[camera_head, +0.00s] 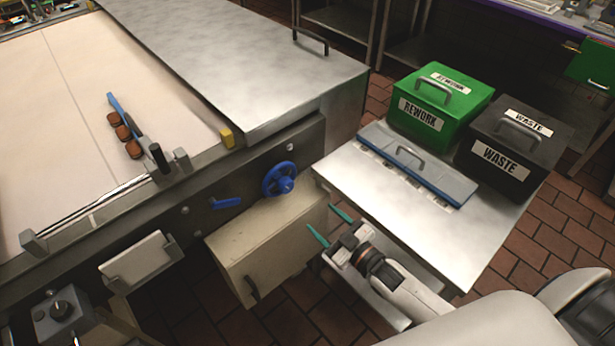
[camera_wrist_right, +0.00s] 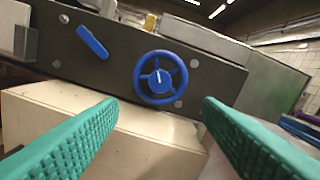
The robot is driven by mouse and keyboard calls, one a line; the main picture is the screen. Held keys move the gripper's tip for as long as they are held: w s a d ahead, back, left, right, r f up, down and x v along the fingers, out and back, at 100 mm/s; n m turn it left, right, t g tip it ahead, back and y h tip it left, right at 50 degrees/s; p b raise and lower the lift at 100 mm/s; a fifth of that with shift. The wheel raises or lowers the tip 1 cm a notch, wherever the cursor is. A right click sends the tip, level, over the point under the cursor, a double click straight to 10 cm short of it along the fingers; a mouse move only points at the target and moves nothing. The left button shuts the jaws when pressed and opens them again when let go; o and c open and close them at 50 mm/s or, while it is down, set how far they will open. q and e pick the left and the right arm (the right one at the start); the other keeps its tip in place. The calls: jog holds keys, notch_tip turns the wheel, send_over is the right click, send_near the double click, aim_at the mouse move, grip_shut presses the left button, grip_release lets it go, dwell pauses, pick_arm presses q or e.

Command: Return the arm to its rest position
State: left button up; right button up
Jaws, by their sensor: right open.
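My right gripper (camera_head: 329,226) is open and empty, with its two green fingers spread apart. In the head view it hangs near the left edge of the steel side table (camera_head: 330,170), in front of the beige box (camera_head: 265,245). In the right wrist view the green fingers (camera_wrist_right: 157,140) frame the top of the beige box, with the blue handwheel (camera_wrist_right: 160,78) beyond them. Nothing is between the fingers. My right arm comes in from the lower right of the head view. My left gripper does not show in either view.
A green REWORK box (camera_head: 440,100), a black WASTE box (camera_head: 513,140) and a blue-edged flat case (camera_head: 418,165) stand on the side table. The conveyor (camera_head: 60,130) carries several brown pieces beside a blue bar (camera_head: 117,108). A blue lever (camera_head: 226,203) sticks out from the machine front.

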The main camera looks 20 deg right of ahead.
jog(key=shift+f, duration=0.1)
jog(key=s+d+f+m+g+h, duration=0.15)
jog(key=s+f, duration=0.25)
jog(key=f, duration=0.5)
jog(key=s+d+f+m+g+h, duration=0.1)
jog(key=s+f+g+h, duration=0.2)
jog(key=f, duration=0.5)
jog(key=s+d+f+m+g, duration=0.1)
jog(key=s+f+g, duration=0.3)
jog(key=f, duration=0.5)
jog(key=s+a+f+m+g+h, duration=0.1)
jog(key=s+f+g, duration=0.2)
jog(key=s+f, duration=0.4)
jog(key=s+f+m+g, duration=0.1)
jog(key=s+f+g, duration=0.3)
jog(key=s, duration=1.6)
notch_tip(320, 180, down, 3)
jog(key=shift+s+a+r+h, duration=0.1)
jog(key=shift+s+a+h, duration=0.2)
jog(key=shift+a+h, duration=0.1)
jog(key=shift+g, duration=0.25)
